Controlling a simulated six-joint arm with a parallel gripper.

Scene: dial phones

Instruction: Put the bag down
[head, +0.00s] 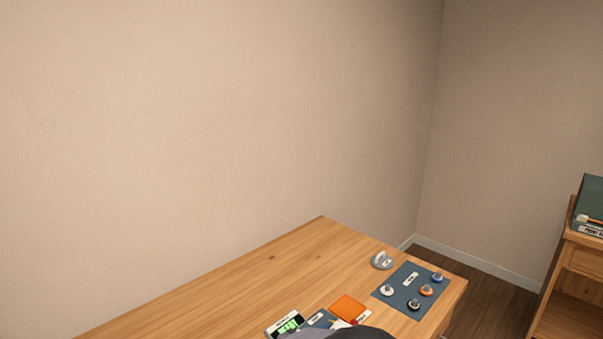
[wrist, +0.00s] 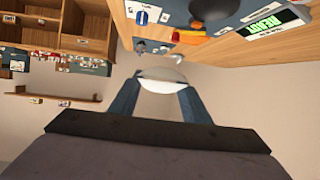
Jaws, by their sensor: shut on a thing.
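In the wrist view my gripper (wrist: 163,97) has its two dark blue fingers closed around a pale, rounded, partly see-through thing, apparently the bag (wrist: 163,74). It sits at the fingertips, in the air against the beige wall. Its full shape is hard to make out. The wooden desk (head: 250,283) lies in the lower part of the head view and shows tilted along the top of the wrist view. In the head view a dark part of my arm covers the desk's near edge, and the bag cannot be made out there.
A blue-grey mat (head: 400,303) with several round knobs lies at the desk's right end. A grey device (head: 381,260) stands behind it. An orange square (head: 348,307) and a green-lit display (head: 288,324) lie nearer. The desk's left stretch is clear. A wooden shelf unit (head: 582,255) stands at right.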

